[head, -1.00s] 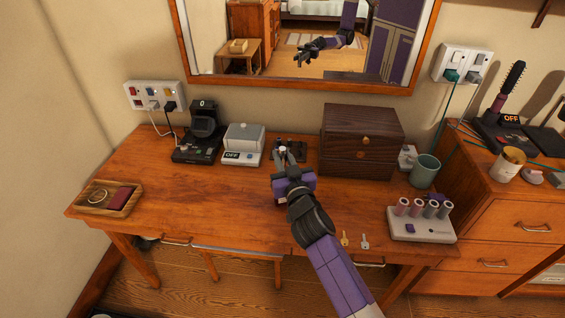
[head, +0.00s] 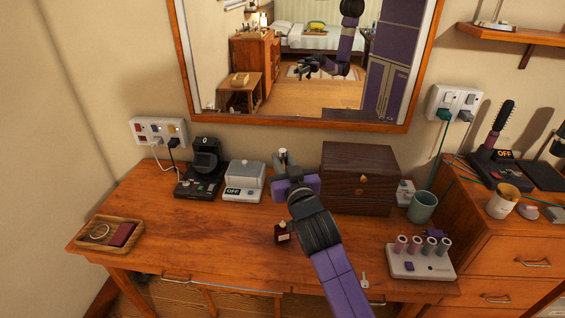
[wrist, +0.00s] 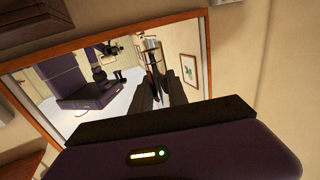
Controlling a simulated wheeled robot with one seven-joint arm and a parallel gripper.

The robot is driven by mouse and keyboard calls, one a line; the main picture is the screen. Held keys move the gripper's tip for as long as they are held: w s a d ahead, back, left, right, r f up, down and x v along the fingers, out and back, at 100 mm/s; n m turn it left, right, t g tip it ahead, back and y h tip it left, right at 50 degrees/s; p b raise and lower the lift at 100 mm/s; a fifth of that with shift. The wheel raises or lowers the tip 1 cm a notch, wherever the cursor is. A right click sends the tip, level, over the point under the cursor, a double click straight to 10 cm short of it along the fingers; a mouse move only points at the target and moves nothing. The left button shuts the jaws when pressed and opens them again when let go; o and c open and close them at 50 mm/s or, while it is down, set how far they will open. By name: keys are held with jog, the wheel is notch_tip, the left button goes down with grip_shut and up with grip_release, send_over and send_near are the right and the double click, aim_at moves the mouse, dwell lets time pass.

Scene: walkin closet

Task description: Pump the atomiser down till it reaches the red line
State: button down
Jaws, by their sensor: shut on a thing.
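My gripper (head: 284,160) is above the back middle of the wooden desk, between the grey-lidded box and the dark wooden box. In the wrist view my gripper (wrist: 166,80) has its two dark fingers closed around a slim, silver-topped piece (wrist: 152,48), likely part of the atomiser. The rest of it is hidden by my fingers and wrist in the head view. I cannot make out a red line. A small dark red bottle (head: 282,233) stands on the desk just left of my forearm.
A black device (head: 201,170) and the grey-lidded box (head: 244,180) stand to the left. The dark wooden box (head: 361,178) and green mug (head: 422,207) stand to the right. A wooden tray (head: 90,245) lies front left. The mirror (head: 300,122) hangs behind.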

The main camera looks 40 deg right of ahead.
jog(key=shift+f, duration=0.1)
notch_tip(320, 180, down, 12)
jog(key=b, duration=1.4)
jog(key=shift+f, duration=0.2)
jog(key=shift+f+b, duration=2.15)
jog(key=shift+f, duration=0.4)
